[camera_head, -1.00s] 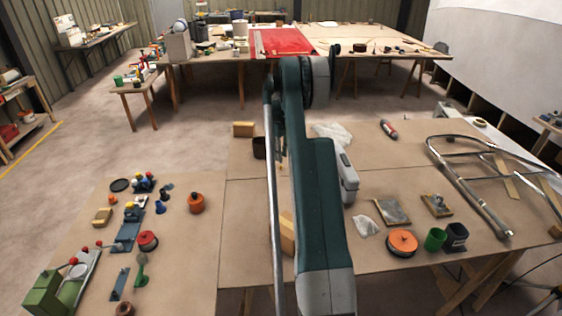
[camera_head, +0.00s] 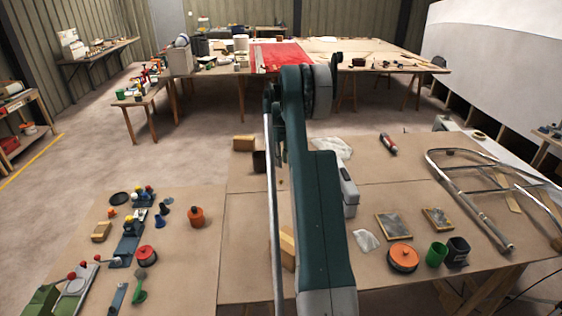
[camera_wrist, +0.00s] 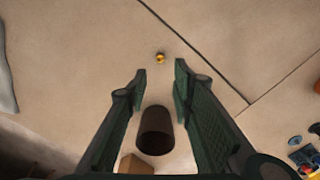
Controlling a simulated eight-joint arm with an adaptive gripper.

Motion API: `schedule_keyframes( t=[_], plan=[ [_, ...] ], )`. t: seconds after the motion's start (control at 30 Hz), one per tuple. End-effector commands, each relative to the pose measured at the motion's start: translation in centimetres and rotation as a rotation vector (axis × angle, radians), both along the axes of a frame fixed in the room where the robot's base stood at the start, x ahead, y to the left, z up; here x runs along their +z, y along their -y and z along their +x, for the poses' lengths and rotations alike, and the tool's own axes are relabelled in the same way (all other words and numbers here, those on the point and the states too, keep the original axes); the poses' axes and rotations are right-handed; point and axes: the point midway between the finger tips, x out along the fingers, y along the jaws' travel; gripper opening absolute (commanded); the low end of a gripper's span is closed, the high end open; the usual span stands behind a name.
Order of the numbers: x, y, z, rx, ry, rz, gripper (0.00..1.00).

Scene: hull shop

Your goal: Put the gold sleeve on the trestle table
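A small gold piece, which looks like the gold sleeve (camera_wrist: 160,58), rests on the brown tabletop in the wrist view, beyond my fingertips. In the head view my arm covers most of that area and I cannot make it out clearly. My gripper (camera_wrist: 160,75) is open and empty, its two green fingers apart above the table. A dark brown cup (camera_wrist: 156,132) shows between the fingers, lower down; it also shows in the head view (camera_head: 259,161). The near brown-topped table (camera_head: 375,180) has trestle legs at its right. Another long table (camera_head: 345,50) on trestle legs stands at the back.
A wooden block (camera_head: 243,142) stands near the cup. A grey case (camera_head: 349,195), two framed plates, an orange round tin (camera_head: 403,257) and a green cup (camera_head: 436,254) are right of my arm. Several small tools and coloured parts cover the left board (camera_head: 185,265).

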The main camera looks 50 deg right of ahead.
Motion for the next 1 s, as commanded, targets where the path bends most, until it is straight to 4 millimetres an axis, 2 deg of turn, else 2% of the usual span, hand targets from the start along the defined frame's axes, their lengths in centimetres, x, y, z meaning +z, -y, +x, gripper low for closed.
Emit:
schedule_keyframes(
  t=[0.37,0.57,0.77,1.0],
  plan=[
    [0.1,-0.1,0.0,0.000,0.001,0.000,0.24],
    [1.5,-1.6,0.6,0.004,0.007,-0.007,0.24],
    [4.7,-5.1,1.7,0.009,0.025,-0.024,0.24],
    [9.7,-11.1,2.9,0.018,0.058,-0.048,0.24]
  ],
)
